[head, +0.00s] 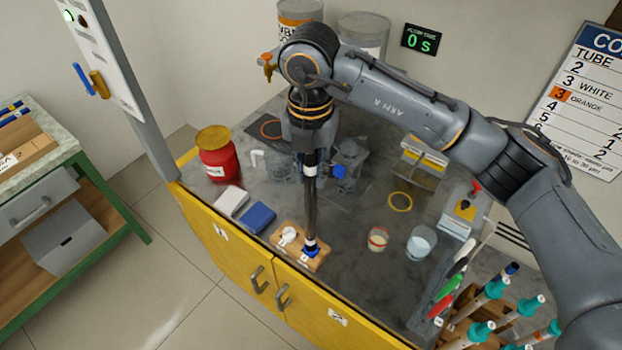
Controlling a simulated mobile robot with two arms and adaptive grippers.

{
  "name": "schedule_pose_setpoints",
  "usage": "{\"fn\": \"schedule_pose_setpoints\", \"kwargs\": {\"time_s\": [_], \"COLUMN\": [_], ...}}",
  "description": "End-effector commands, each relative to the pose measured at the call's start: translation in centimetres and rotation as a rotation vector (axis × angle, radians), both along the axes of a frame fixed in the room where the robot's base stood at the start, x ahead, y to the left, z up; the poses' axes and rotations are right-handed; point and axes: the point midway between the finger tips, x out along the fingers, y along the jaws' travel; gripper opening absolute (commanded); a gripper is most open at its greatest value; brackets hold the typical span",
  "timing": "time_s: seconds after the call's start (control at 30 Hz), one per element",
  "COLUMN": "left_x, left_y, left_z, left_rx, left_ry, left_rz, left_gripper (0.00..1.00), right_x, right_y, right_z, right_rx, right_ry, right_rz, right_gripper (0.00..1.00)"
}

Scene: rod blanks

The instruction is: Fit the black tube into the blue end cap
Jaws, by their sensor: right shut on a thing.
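A long black tube (310,208) with a white band near each end hangs upright below my right gripper (311,152), which is shut on its upper end. The tube's lower end is at the blue end cap (311,252), which sits on a small wooden block (318,263) near the counter's front edge. I cannot tell whether the tube is inside the cap or just above it. A white cap (289,234) sits on the same block, to the left. My left gripper is not in view.
On the grey counter (345,290), a white block (231,200) and a blue block (258,217) lie left of the wooden block. A red jar (217,155) stands behind them. Glass cups (421,242) and a rack of capped tubes (480,325) are to the right.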

Motion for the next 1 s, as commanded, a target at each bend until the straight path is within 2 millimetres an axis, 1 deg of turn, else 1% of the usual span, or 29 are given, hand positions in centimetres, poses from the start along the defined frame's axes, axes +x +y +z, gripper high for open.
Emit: {"fn": "schedule_pose_setpoints", "kwargs": {"time_s": [0.03, 0.1, 0.2, 0.37, 0.5, 0.53, 0.57, 0.6, 0.63, 0.9, 1.0], "left_x": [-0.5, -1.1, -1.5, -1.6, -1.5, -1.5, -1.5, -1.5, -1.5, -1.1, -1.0], "left_y": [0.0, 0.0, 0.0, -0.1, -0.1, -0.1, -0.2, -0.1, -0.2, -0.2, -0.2], "left_z": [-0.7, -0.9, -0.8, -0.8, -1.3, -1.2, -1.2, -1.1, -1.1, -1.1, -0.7], "left_rx": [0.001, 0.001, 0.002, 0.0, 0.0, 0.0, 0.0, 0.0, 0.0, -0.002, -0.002], "left_ry": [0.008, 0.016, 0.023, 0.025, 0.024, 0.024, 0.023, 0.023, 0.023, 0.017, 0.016], "left_rz": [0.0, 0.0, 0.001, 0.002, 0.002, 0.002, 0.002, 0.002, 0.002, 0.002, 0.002], "left_gripper": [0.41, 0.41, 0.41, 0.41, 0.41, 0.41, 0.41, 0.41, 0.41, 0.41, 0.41], "right_x": [-0.1, -0.1, 0.0, 0.0, 0.0, 0.0, 0.0, 0.0, 0.0, 0.0, 0.0], "right_y": [-0.1, 0.0, 0.0, -0.1, -0.1, -0.1, -0.1, -0.1, -0.1, -0.1, -0.1], "right_z": [-1.3, -1.9, -1.9, -1.9, -2.4, -2.3, -2.2, -2.2, -2.2, -2.2, -1.8], "right_rx": [0.0, 0.001, 0.001, 0.001, 0.001, 0.001, 0.001, 0.001, 0.001, 0.0, 0.0], "right_ry": [0.003, 0.002, 0.0, 0.0, 0.0, 0.0, 0.0, 0.0, 0.0, 0.0, 0.001], "right_rz": [0.0, 0.0, 0.0, -0.001, -0.001, -0.001, -0.001, -0.001, -0.001, -0.001, -0.001], "right_gripper": [0.0, 0.0, 0.0, 0.0, 0.0, 0.26, 0.32, 0.4, 0.45, 0.45, 0.45]}}
